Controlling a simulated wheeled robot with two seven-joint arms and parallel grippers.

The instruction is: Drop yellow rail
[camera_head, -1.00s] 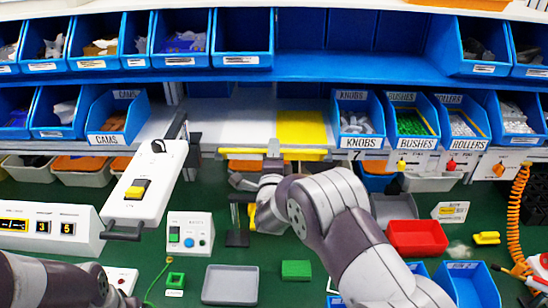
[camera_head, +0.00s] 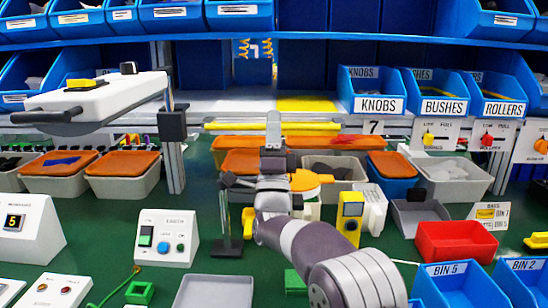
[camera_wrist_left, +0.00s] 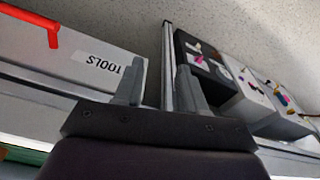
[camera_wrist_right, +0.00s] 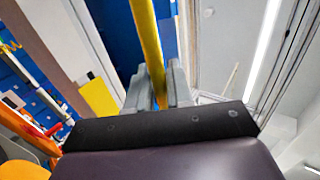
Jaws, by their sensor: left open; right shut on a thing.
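The yellow rail (camera_head: 235,126) is a long thin bar lying crosswise in the head view, just in front of the workbench's back ledge. My right gripper (camera_head: 273,122) is upright at the rail's middle and shut on it. In the right wrist view the yellow rail (camera_wrist_right: 146,35) runs up between the closed fingers (camera_wrist_right: 158,88). Whether the rail touches the ledge behind it cannot be told. My left gripper (camera_wrist_left: 155,85) is open and empty in the left wrist view, and it does not show in the head view.
A flat yellow patch (camera_head: 306,104) lies on the pale ledge behind the rail. Orange-lidded bins (camera_head: 122,163) stand below the ledge. A white panel on an arm (camera_head: 95,97) juts out at left. A red tray (camera_head: 455,241) and blue bins (camera_head: 455,287) are at right.

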